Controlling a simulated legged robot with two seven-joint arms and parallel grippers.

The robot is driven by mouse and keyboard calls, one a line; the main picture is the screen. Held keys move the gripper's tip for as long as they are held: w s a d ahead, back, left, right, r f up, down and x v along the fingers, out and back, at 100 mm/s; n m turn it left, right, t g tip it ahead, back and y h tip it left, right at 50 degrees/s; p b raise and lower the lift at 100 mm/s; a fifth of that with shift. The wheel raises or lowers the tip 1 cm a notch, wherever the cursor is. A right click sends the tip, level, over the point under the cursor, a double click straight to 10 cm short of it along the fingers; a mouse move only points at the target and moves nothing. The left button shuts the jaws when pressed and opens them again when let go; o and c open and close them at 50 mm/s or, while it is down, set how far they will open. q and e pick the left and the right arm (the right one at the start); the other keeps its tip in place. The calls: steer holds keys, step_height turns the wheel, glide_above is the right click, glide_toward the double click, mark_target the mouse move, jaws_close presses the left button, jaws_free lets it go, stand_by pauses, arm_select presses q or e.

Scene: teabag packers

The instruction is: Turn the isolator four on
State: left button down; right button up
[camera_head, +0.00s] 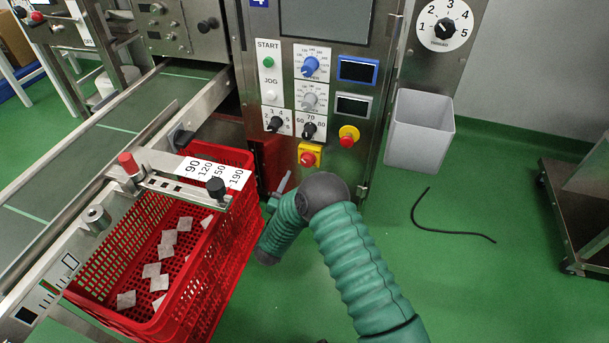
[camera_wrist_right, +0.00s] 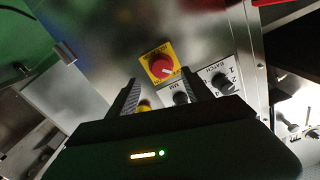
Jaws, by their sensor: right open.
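The isolator is a red rotary knob on a yellow plate (camera_head: 309,156), low on the front of the steel machine whose blue label (camera_head: 260,2) reads 4. It also shows in the right wrist view, with its red knob (camera_wrist_right: 158,66) just beyond my fingertips. My right gripper (camera_head: 284,183) is left of and below the isolator in the head view, partly hidden by my own forearm. In the right wrist view my right gripper (camera_wrist_right: 164,84) is open and empty, its two fingers apart and not visibly touching the knob. My left gripper is not in view.
A red crate (camera_head: 240,222) with several teabags stands left of my right arm, beside a conveyor (camera_head: 95,135). A red button on a yellow base (camera_head: 348,137) and several dials are above the isolator. A black cable (camera_head: 450,230) lies on the floor.

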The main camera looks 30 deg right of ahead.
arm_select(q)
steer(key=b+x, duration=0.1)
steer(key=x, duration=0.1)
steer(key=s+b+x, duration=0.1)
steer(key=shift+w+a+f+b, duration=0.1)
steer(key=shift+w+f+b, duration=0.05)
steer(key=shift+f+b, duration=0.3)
arm_select(e)
steer(key=x, duration=0.7)
steer(key=shift+a, duration=0.1)
steer(key=shift+c, duration=0.3)
jaws_close()
